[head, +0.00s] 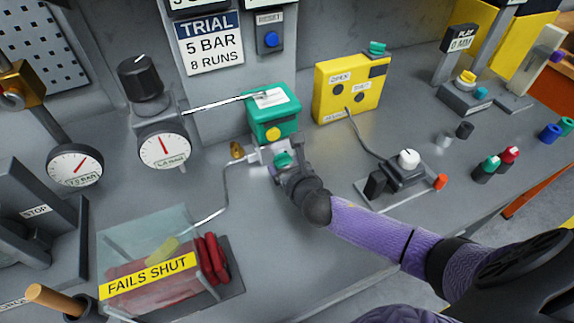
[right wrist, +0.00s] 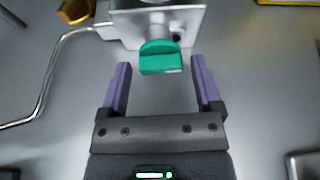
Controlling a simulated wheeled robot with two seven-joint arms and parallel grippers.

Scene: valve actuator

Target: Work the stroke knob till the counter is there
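A green knob (head: 284,160) sticks out of the grey block under the green-topped actuator (head: 273,115). It also shows in the right wrist view (right wrist: 160,57), with its flat grip lying crosswise. My right gripper (head: 279,170) is at this knob. In the right wrist view my right gripper (right wrist: 160,64) is open, with one purple finger on each side of the knob. Gaps show between the knob and both fingers. My left gripper is not in view.
A sign (head: 210,45) reads TRIAL, 5 BAR, 8 RUNS. A black regulator knob (head: 139,77) and gauges (head: 164,151) stand left. A clear FAILS SHUT box (head: 150,240) is at front left. A white-knobbed control box (head: 407,171) sits right of the gripper, with small coloured caps (head: 489,165) beyond.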

